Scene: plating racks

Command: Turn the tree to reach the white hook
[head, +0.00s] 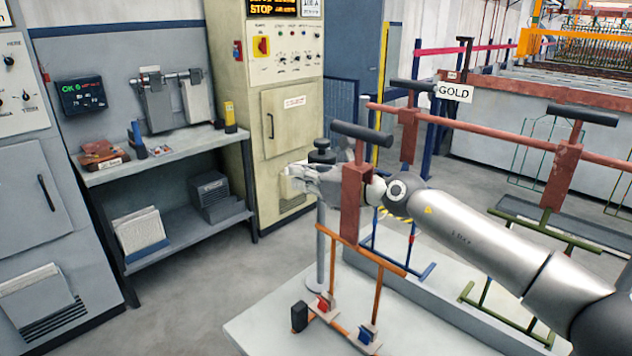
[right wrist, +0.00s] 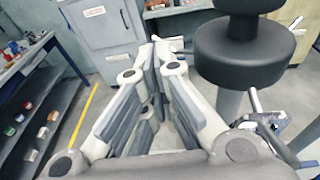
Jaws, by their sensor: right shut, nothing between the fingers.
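The tree (head: 321,225) shows in the head view as a grey upright post with a black round cap, partly behind my right arm and the orange rack. In the right wrist view its black cap (right wrist: 240,55) is large, just right of the fingers, with a metal arm (right wrist: 262,122) sticking out below. A small white bar (right wrist: 297,22) beyond the cap may be the white hook; I cannot tell. My right gripper (head: 292,176) is shut and empty beside the post, below the cap. Whether it touches the tree is unclear. My left gripper is out of view.
An orange rack (head: 381,256) with a red block and black handle stands close in front of my right wrist. A green rack (head: 545,230) hangs on the red rail (head: 470,126) near the GOLD sign (head: 455,91). A shelf bench (head: 160,155) stands left; the floor between is clear.

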